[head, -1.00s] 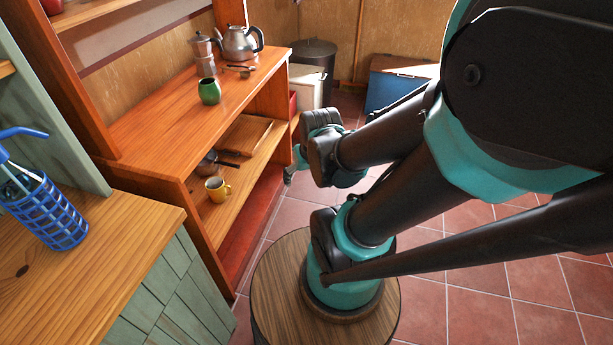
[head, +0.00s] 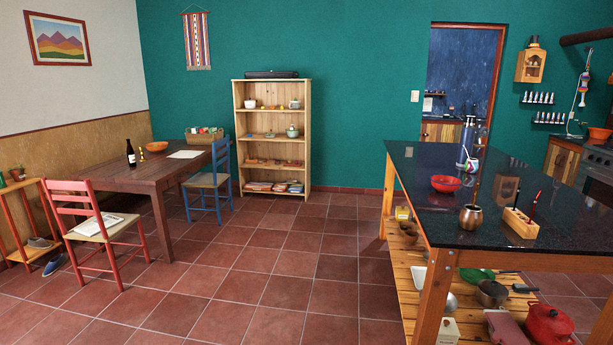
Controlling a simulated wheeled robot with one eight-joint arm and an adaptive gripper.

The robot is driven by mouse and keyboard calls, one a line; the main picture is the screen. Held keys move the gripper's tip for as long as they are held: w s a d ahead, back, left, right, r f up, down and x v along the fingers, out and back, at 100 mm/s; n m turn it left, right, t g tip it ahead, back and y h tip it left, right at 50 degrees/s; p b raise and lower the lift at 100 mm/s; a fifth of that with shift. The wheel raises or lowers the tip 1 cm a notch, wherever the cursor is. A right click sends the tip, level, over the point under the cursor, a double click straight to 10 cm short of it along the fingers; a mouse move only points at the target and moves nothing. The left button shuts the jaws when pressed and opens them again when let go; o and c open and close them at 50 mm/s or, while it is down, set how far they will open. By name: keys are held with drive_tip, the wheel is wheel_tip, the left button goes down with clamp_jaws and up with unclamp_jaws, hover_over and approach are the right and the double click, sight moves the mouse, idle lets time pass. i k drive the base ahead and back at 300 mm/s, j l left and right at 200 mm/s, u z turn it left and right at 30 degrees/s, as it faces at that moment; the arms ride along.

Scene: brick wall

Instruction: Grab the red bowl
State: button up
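A red bowl (head: 446,184) sits upright on the dark stone top of the island (head: 415,221) at the right of the head view, near its left side. It stands apart from the things around it. My gripper is not in view, and no part of my arm shows.
A copper-coloured pot (head: 470,217) and a wooden holder (head: 521,222) stand nearer on the island. A wooden table (head: 125,177) at the left bears an orange bowl (head: 157,147) and a bottle (head: 131,153). A red chair (head: 97,227) stands before it. The middle tiled floor (head: 285,265) is clear.

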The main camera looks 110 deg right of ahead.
sight(445, 185)
drive_tip(key=k+z, duration=0.2)
drive_tip(key=z, duration=0.25)
drive_tip(key=k+l+z, duration=0.1)
drive_tip(key=z, duration=0.35)
drive_tip(key=k+z, duration=0.1)
drive_tip(key=z, duration=2.05)
drive_tip(key=i+z, duration=0.1)
drive_tip(key=z, duration=0.85)
drive_tip(key=i+j+z, duration=0.15)
drive_tip(key=z, duration=0.8)
drive_tip(key=i+j+z, duration=0.1)
drive_tip(key=j, duration=0.5)
drive_tip(key=i+z, duration=0.05)
drive_tip(key=i, duration=0.05)
